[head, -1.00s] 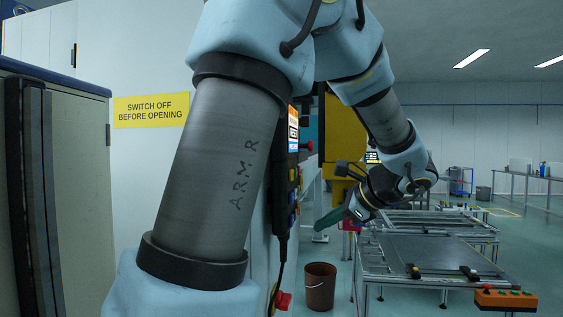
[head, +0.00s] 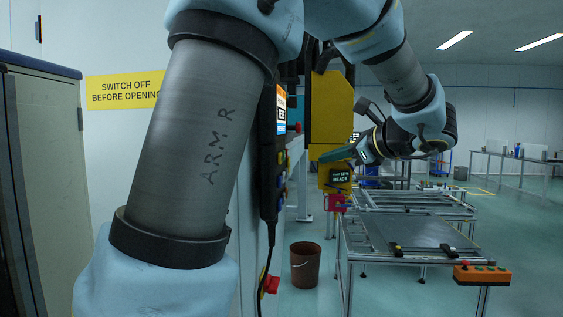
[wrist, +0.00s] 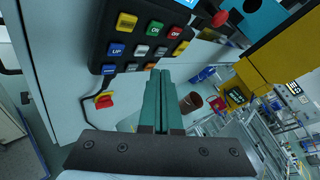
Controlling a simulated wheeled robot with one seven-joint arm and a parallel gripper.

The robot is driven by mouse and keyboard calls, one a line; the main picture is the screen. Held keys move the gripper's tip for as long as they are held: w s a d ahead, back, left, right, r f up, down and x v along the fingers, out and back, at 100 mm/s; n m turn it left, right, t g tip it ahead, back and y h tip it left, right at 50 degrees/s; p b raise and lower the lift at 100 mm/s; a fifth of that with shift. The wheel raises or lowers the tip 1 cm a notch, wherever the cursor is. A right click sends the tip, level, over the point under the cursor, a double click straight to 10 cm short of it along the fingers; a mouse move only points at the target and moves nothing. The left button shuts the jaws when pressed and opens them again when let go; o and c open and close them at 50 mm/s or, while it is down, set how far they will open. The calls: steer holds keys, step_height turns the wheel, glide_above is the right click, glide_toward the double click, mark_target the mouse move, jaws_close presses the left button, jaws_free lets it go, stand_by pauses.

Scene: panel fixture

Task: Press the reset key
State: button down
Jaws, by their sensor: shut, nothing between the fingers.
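The black key panel (wrist: 135,45) shows in the upper left of the wrist view, with rows of coloured keys. A yellow key (wrist: 127,22), a green key (wrist: 153,30) and a red key (wrist: 175,32) form one row; a blue key (wrist: 116,49) reads UP. An orange key (wrist: 150,66) sits in the bottom row. I cannot tell which one is marked reset. My gripper (wrist: 160,76) has green fingers, shut and empty, with tips just below the bottom row in the picture; contact is not visible. In the head view my gripper (head: 325,157) is right of the panel (head: 270,150), seen edge-on.
A red knob (wrist: 220,17) sticks out right of the keys, and a red switch (wrist: 104,99) sits below. A yellow machine part (head: 330,105) stands right of the panel. A brown bucket (head: 305,266) is on the floor. A work table (head: 415,235) stands at the right.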

mark_target(281, 158)
steer(key=w+a+b, duration=0.1)
steer(key=a, duration=0.6)
steer(key=shift+w+b, duration=0.15)
steer(key=shift+b, duration=0.15)
steer(key=shift+a, duration=0.1)
stand_by(1.6)
steer(key=shift+w+a, duration=0.1)
steer(key=shift+a, duration=0.2)
steer(key=shift+a, duration=0.45)
stand_by(0.7)
steer(key=shift+d, duration=0.85)
